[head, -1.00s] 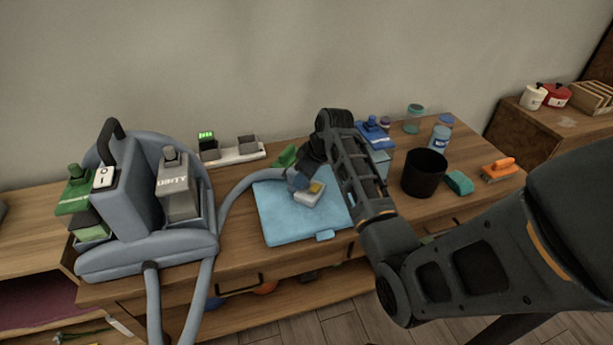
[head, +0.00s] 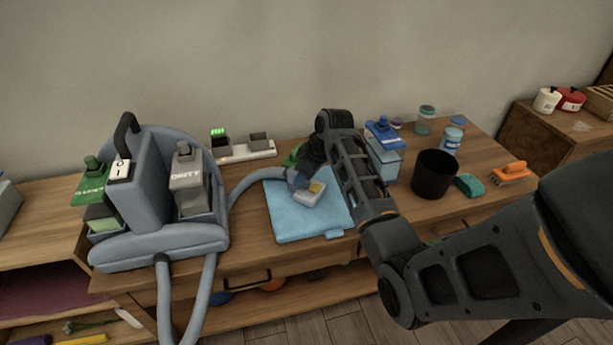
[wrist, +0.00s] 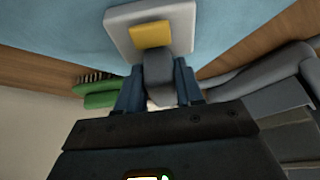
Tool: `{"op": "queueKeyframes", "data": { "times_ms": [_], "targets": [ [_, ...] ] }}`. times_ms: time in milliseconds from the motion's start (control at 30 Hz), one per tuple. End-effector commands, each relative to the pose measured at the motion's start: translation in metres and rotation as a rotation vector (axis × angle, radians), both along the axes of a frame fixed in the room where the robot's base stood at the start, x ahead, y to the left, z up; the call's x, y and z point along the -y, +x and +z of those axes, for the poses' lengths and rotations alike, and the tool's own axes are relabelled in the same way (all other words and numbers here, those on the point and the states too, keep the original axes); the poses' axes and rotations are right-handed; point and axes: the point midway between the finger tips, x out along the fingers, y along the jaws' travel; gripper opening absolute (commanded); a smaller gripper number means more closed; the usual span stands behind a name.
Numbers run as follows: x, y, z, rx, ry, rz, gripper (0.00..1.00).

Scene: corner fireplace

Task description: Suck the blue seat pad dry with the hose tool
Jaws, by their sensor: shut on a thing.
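The blue seat pad (head: 290,220) lies flat on the wooden table, with a small tab at its front edge. The hose tool (head: 308,194) has a pale, flat head with a yellow patch and sits over the pad; it also shows in the wrist view (wrist: 122,32). My gripper (wrist: 158,88) is shut on the tool's grey neck, one finger on each side. In the head view my arm partly covers the pad's right side. Whether the head presses on the pad or hovers just above it, I cannot tell. The grey hose (head: 252,180) runs from the tool to the machine.
The grey machine (head: 140,185) with green and "DIRTY" tanks stands at left. A black cup (head: 434,175), a blue-capped container (head: 384,150), a teal sponge (head: 469,185) and an orange brush (head: 510,173) stand at right. A green brush (wrist: 98,98) lies behind the pad.

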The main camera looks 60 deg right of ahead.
Motion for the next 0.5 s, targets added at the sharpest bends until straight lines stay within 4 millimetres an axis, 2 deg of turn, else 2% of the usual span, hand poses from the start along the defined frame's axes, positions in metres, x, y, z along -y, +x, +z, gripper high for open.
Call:
{"op": "queueKeyframes", "data": {
  "times_ms": [500],
  "targets": [
    [-0.0062,0.0101,-0.0007,-0.001,0.001,0.001,0.03]
  ]
}}
